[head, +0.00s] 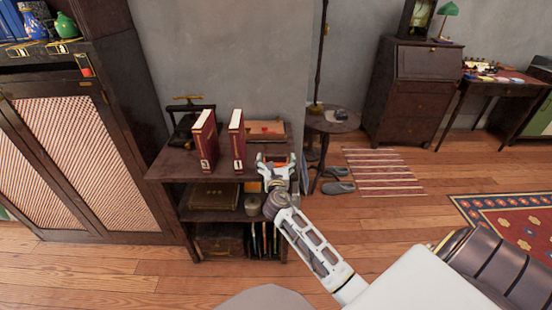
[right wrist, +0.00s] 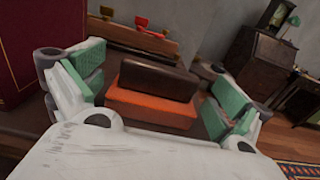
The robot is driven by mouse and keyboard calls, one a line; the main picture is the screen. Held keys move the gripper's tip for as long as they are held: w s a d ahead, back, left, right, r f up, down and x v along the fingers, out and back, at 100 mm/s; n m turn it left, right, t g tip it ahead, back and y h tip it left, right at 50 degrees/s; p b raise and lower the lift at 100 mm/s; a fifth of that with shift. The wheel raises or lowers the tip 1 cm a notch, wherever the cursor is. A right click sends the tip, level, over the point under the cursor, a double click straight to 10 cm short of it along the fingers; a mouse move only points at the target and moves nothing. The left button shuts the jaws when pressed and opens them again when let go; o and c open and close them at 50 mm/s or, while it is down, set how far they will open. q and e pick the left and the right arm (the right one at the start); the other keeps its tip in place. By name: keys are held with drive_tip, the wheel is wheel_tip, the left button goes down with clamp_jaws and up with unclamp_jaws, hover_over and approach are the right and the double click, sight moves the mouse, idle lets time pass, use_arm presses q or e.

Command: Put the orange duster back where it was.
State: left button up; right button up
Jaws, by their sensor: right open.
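The orange duster (right wrist: 150,107) has a dark brown upper part and an orange lower part. In the right wrist view it sits between the fingers of my right gripper (right wrist: 155,95), with a gap to the green pads on both sides. My right gripper is open; in the head view it (head: 276,170) is over the right front part of the dark side table (head: 172,165). In the head view the gripper mostly hides the duster. My left gripper is not in view.
Two red books numbered 3 (head: 205,140) and 1 (head: 237,138) stand upright left of my right gripper. Behind it lies a wooden box (head: 267,131) with a red item. A black press (head: 188,118) stands at the table's back left. A round table (head: 333,122) is at the right.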

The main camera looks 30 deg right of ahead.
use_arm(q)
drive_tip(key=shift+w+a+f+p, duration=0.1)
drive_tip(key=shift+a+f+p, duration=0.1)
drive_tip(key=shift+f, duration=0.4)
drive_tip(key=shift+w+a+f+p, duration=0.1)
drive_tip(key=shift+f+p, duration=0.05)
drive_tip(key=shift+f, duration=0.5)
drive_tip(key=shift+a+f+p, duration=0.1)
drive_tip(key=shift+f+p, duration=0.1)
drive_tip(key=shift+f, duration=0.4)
use_arm(e)
drive_tip(key=v, duration=1)
drive_tip(key=shift+s+a, duration=0.2)
drive_tip(key=shift+s, duration=0.05)
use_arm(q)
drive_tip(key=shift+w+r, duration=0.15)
use_arm(e)
drive_tip(key=shift+f, duration=0.1)
